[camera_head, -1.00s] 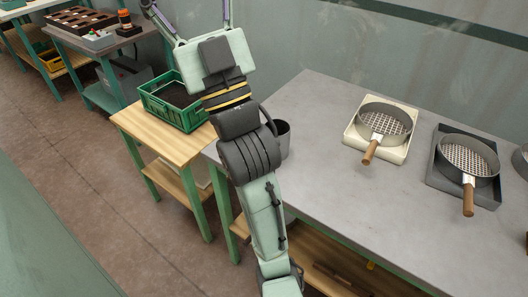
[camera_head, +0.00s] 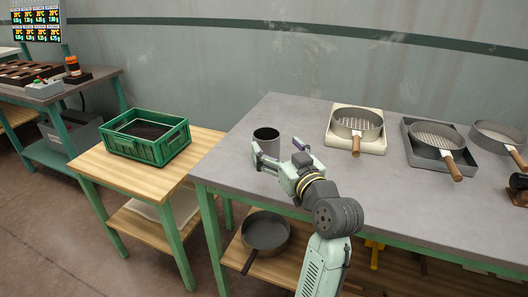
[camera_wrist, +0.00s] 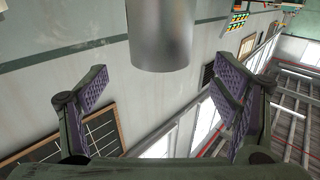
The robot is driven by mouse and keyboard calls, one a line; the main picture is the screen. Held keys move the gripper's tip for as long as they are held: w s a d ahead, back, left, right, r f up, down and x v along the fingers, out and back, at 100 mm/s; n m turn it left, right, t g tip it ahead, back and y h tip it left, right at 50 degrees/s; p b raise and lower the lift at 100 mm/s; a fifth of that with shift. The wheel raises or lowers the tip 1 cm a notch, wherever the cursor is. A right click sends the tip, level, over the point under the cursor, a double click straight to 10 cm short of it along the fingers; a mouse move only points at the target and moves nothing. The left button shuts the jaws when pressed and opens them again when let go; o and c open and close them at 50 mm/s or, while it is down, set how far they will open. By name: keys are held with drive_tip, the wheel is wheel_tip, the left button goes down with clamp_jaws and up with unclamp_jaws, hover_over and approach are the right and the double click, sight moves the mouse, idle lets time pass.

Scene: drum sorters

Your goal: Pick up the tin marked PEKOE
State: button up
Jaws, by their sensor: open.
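A plain grey metal cylinder (camera_head: 266,140), dark inside its open-looking top, stands upright near the left end of the grey table. In the wrist view the cylinder (camera_wrist: 163,38) is at top centre, between and beyond the fingers. No PEKOE marking is readable on it or anywhere else in view, so I cannot tell if it is the tin. My gripper (camera_head: 277,148) is open and empty, just in front of the cylinder, with its fingers pointing towards it. In the wrist view the fingers (camera_wrist: 166,88) are wide apart, with a gap to the cylinder.
Sieve pans stand to the right, one on a cream tray (camera_head: 377,144) and one on a dark grey tray (camera_head: 466,165). A green crate (camera_head: 146,150) sits on the lower wooden table at left. A dark pan (camera_head: 266,232) lies on the shelf below. Bare tabletop lies around the cylinder.

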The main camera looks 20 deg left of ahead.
sight(261, 129)
drive_tip(key=p+x, duration=0.2)
drive_tip(key=x, duration=0.4)
drive_tip(key=shift+w+a+f, duration=0.1)
drive_tip(key=shift+w+a, duration=0.1)
drive_tip(key=c, duration=1.3)
